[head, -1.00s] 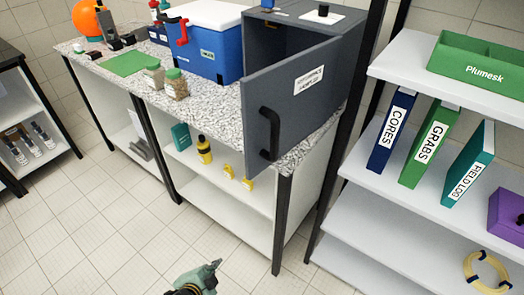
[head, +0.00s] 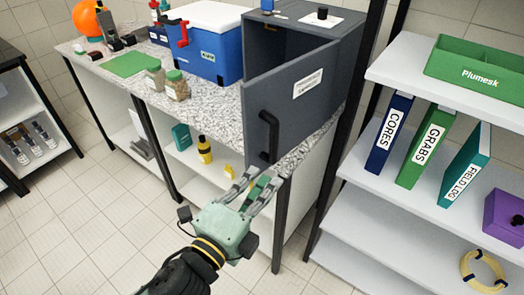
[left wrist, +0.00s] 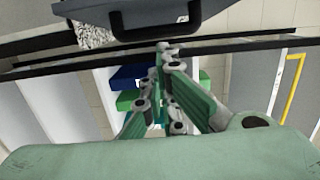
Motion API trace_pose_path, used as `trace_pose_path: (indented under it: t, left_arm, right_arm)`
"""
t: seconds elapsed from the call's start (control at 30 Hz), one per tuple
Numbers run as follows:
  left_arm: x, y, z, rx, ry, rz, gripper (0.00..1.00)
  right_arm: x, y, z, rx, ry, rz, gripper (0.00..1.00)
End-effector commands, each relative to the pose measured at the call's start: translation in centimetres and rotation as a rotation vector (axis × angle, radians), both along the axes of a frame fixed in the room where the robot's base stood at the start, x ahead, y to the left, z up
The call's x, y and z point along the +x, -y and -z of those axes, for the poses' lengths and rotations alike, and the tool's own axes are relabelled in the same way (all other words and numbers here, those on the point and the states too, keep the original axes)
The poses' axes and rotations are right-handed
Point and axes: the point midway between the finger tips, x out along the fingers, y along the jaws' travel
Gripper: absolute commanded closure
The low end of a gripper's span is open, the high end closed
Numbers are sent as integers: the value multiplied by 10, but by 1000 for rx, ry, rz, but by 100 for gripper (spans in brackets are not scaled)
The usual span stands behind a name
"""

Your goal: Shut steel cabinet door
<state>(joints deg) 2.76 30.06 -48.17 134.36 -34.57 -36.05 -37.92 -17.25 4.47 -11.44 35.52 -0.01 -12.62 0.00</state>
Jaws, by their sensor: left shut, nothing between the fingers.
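The steel cabinet (head: 335,38) is a dark grey box on the speckled counter. Its door (head: 310,105) stands wide open, swung out toward me past the counter's front edge, with a white label and a black bar handle (head: 268,137). My left gripper (head: 262,178) is shut and empty, just below the handle's lower end and in front of the counter edge. In the left wrist view the dark handle (left wrist: 155,14) shows at the top, beyond the fingertips (left wrist: 165,50); I see a gap between them. My right gripper is not in view.
The speckled counter (head: 210,112) carries a blue cooler (head: 208,55), jars and a green mat left of the cabinet. A white shelf unit (head: 350,175) with binders stands close on the right. Tiled floor (head: 70,220) is free at left.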

Motion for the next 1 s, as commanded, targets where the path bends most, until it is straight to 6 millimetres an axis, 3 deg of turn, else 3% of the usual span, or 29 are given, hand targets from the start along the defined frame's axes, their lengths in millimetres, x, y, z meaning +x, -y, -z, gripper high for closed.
trace_pose_path:
  t: [0.27,0.4,0.63,1.0]
  left_arm:
    - [53,32,-4,-3,1,0,100]
    - [69,15,-1,3,-1,-2,100]
    - [80,3,0,0,-1,-1,100]
    - [81,2,0,-1,-2,0,100]
  right_arm:
    - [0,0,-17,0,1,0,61]
    - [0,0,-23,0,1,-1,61]
    - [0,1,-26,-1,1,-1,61]
    - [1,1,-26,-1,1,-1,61]
